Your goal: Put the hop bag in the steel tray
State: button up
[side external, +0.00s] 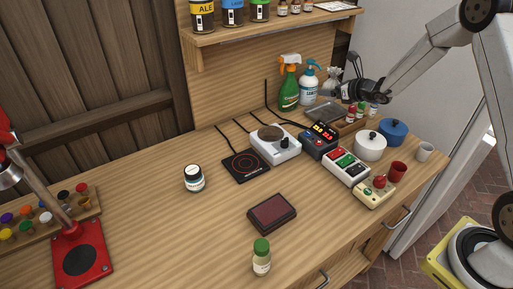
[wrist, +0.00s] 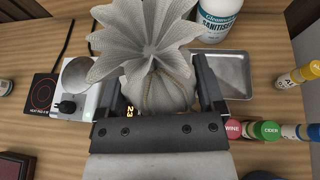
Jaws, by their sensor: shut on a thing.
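The hop bag (wrist: 155,45) is a pale mesh bag with a ruffled top and a tie at its neck. My gripper (wrist: 160,90) is shut on it, with one dark finger on each side. In the side external view the bag (side external: 332,76) shows small at my gripper (side external: 344,84), above the counter's back. The steel tray (side external: 324,113) lies on the counter just below. In the wrist view the tray (wrist: 236,72) shows to the right of the bag, partly hidden by my right finger. The bag's lower part is partly hidden by my gripper.
A green spray bottle (side external: 289,87) and a sanitiser bottle (side external: 309,84) stand behind the tray. A wooden rack of small capped bottles (side external: 352,124) is beside it. A scale (side external: 276,145), controllers and a white pot (side external: 370,147) stand in front.

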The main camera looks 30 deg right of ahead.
jog(key=w+f, duration=0.2)
jog(key=w, duration=0.1)
jog(key=w+d+f, duration=0.1)
jog(key=w+f, duration=0.2)
jog(key=w+d+f, duration=0.1)
jog(key=w+f, duration=0.1)
jog(key=w, duration=0.1)
jog(key=shift+w+d+f, duration=0.2)
jog(key=shift+w, duration=0.1)
jog(key=shift+w+d+f, duration=0.1)
jog(key=shift+w+f, duration=0.25)
jog(key=shift+f, duration=0.05)
jog(key=shift+f, duration=0.1)
jog(key=shift+w+f, duration=0.2)
jog(key=shift+f, duration=1.4)
jog(key=shift+f, duration=0.55)
jog(key=o, duration=0.9)
jog(key=shift+o, duration=0.2)
